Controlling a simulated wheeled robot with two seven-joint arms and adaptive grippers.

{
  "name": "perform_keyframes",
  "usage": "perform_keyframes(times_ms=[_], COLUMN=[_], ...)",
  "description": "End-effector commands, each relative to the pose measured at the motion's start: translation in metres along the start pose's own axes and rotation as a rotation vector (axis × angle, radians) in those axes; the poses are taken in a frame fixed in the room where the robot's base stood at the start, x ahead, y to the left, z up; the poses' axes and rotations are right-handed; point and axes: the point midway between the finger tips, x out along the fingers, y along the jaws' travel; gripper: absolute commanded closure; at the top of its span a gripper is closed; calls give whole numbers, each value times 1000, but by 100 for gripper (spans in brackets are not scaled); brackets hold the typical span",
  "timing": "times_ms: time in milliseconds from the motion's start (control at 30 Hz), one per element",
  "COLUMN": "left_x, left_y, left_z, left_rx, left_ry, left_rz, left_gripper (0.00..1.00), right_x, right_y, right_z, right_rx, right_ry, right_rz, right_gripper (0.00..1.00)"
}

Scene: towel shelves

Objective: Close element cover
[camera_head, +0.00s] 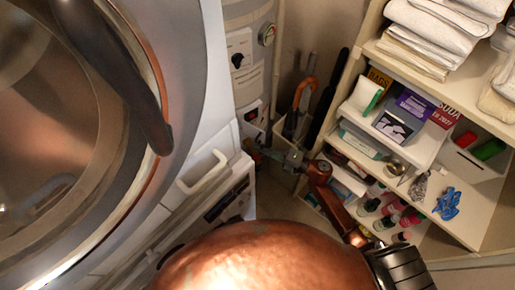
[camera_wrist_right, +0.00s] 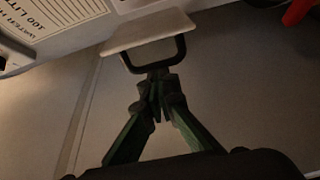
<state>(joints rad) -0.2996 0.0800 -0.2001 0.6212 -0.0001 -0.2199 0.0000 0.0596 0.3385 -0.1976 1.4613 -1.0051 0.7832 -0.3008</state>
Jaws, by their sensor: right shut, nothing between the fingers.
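A light, flat plate (camera_wrist_right: 150,30) with a black loop under it shows at the top of the wrist view; it looks like the element cover, tilted out from a white body with printed text. My right gripper (camera_wrist_right: 155,76) is shut and empty, its fingertips right at the black loop. I cannot tell whether they touch it. In the head view my right gripper (camera_head: 262,152) reaches low beside the white cylindrical heater (camera_head: 245,85). The cover is too small to make out clearly there. My left gripper is not in view.
A large round-doored machine (camera_head: 100,130) fills the left, with a white drawer handle (camera_head: 203,173) near my right arm. Shelves (camera_head: 455,195) with towels, boxes and bottles stand on the right. A bin with umbrellas (camera_head: 305,100) stands behind the gripper.

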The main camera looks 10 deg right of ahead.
Motion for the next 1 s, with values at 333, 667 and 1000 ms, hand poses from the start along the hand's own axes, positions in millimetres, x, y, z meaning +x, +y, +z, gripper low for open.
perform_keyframes(times_ms=[333,667,1000], left_x=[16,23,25], left_y=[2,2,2], left_z=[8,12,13], left_rx=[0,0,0], left_ry=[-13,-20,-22], left_rz=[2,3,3], left_gripper=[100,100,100], right_x=[-13,-19,-19], right_y=[-2,-1,1], right_z=[28,52,60], right_rx=[-1,0,0], right_ry=[83,82,82], right_rz=[-4,-4,-2], right_gripper=[100,100,100])
